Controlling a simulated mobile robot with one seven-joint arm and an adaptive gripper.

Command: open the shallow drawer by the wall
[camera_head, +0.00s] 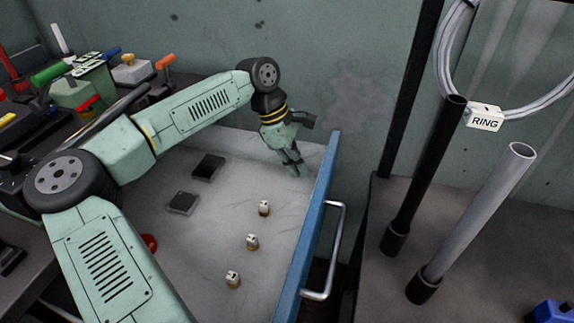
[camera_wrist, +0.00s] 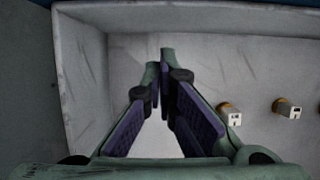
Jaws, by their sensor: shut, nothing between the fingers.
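The shallow drawer (camera_head: 225,225) by the wall stands well pulled out, its pale grey tray floor in plain view. Its blue front (camera_head: 316,220) carries a silver bar handle (camera_head: 333,250) on the outer side. My gripper (camera_head: 297,170) is inside the drawer area, pointing down near the far corner by the wall and the blue front. It is not on the handle. The wrist view shows my gripper (camera_wrist: 160,75) with its fingertips together and nothing between them, above the tray (camera_wrist: 215,75). Part of the drawer is hidden by my arm.
Inside the drawer lie three small white-and-brass pieces (camera_head: 252,242) and two dark flat squares (camera_head: 208,167). Right of it, a bench holds a black post (camera_head: 425,175) and a grey post (camera_head: 475,220). A cable loop labelled RING (camera_head: 485,118) hangs above. Tools crowd the back left.

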